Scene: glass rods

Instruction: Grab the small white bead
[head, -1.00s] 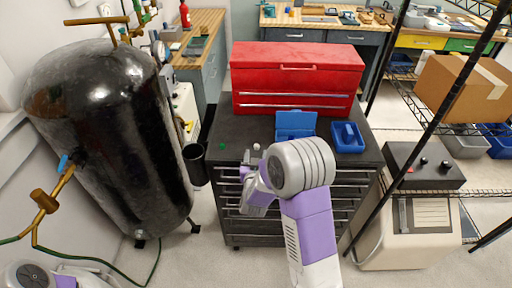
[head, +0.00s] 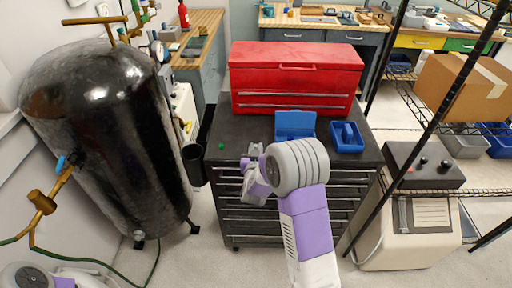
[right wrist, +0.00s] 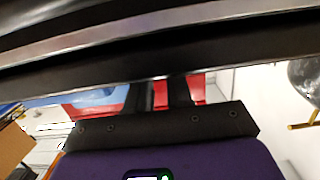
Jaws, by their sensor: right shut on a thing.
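My right gripper (head: 255,150) is at the front left part of the dark cabinet top, with its fingers close together. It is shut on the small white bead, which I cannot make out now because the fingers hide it. In the right wrist view, the two dark fingers (right wrist: 163,95) stand a small gap apart, and a dark edge in front covers their tips. A small green bead (head: 221,146) lies on the cabinet top to the left, apart from the gripper. My left gripper is not in view.
The dark drawer cabinet (head: 225,130) carries a red toolbox (head: 297,68) at the back. An open blue box (head: 296,124) and a blue tray (head: 347,137) stand to the right. A black tank (head: 105,130) stands at the left, and a wire shelf is at the right.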

